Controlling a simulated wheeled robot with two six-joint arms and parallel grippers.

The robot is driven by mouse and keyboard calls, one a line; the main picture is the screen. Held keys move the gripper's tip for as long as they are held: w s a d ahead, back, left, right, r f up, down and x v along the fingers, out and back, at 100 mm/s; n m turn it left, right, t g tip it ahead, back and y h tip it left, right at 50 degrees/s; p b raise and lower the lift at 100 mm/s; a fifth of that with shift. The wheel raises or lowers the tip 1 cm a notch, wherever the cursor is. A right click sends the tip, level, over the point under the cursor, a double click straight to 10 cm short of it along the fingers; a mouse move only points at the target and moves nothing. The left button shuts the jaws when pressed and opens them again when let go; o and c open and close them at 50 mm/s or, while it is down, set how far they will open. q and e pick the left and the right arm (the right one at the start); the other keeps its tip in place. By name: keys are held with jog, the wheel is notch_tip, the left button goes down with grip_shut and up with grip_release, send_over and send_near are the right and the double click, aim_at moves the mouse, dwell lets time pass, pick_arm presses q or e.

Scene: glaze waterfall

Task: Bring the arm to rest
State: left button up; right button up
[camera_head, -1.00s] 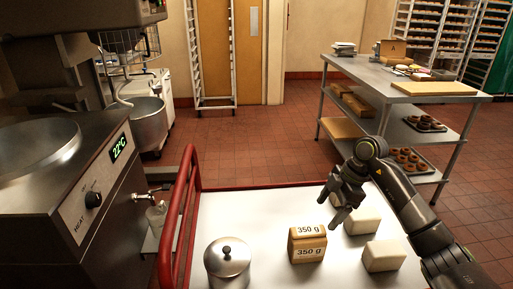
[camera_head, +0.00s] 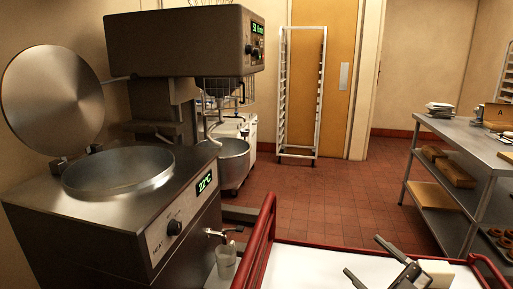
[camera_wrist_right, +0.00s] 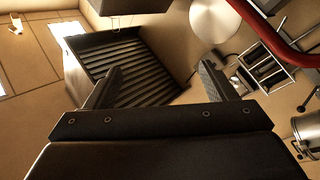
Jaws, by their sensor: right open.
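My right gripper (camera_head: 361,254) shows at the bottom right of the head view, over the white-topped cart (camera_head: 310,268) with red rails. Its two dark fingers are apart, with nothing between them. In the right wrist view the gripper (camera_wrist_right: 160,68) is also open and empty, its fingers in front of a dark ridged surface (camera_wrist_right: 140,62). A pale block (camera_head: 437,271) on the cart is partly hidden by the gripper; I cannot tell whether they touch. My left gripper is in neither view.
A kettle (camera_head: 120,170) with raised lid (camera_head: 52,100) and a tap stands left of the cart. A metal shelf table (camera_head: 470,150) stands at right. A red rail (camera_wrist_right: 270,35) and metal pot (camera_wrist_right: 308,132) show in the wrist view. Floor beyond the cart is clear.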

jog(key=s+d+f+m+g+h, duration=0.1)
jog(key=s+d+f+m+h, duration=0.4)
jog(key=d+f+m+h, duration=0.35)
jog(key=s+d+f+m+g+h, duration=0.2)
jog(key=s+d+f+m+h, duration=0.3)
jog(key=m+h, duration=0.5)
jog(key=s+a+f+n+g+y, duration=0.2)
jog(key=s+a+f+g, duration=0.3)
jog(key=s, duration=0.5)
jog(key=s+a+f+n+g+y, duration=0.1)
jog(key=s+a+f+g, duration=0.1)
jog(key=s+f+g, duration=0.6)
notch_tip(320, 180, down, 21)
jog(key=s+d+t+p, duration=0.1)
jog(key=d+t+p, duration=0.1)
jog(key=s+a+f+g+p, duration=0.1)
jog(key=s+f+p, duration=0.1)
jog(key=s+f, duration=1.2)
jog(key=shift+s+a+f+y, duration=0.15)
jog(key=shift+s+a+y, duration=0.2)
jog(key=shift+s, duration=0.3)
